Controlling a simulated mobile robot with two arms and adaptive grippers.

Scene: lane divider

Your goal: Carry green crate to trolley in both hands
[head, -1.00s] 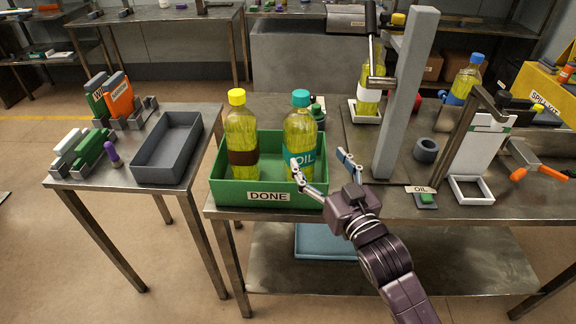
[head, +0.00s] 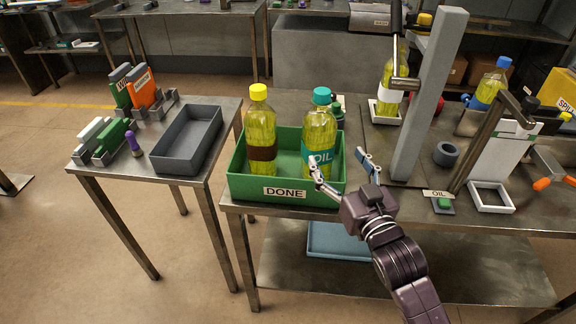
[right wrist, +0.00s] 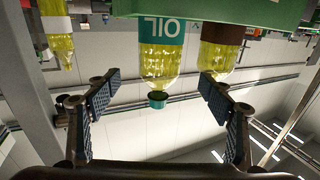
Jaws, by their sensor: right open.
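The green crate (head: 240,183), labelled DONE, sits at the left end of the metal workbench. It holds a yellow-capped bottle (head: 260,130) and a teal-capped OIL bottle (head: 319,133), both upright. My right gripper (head: 342,166) is open and empty at the crate's right front corner, its fingers pointing toward the OIL bottle. In the right wrist view, the open fingers (right wrist: 158,88) frame the OIL bottle (right wrist: 160,62), which looks upside down, with the crate's green wall (right wrist: 230,12) above. I cannot tell whether a finger touches the crate. No trolley is clearly seen. My left gripper is not in view.
A small metal table (head: 222,118) stands left of the bench across a narrow gap, holding a grey tray (head: 188,140) and coloured holders. A grey post (head: 430,95) and another bottle (head: 388,85) stand right of the crate. Floor is clear at front left.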

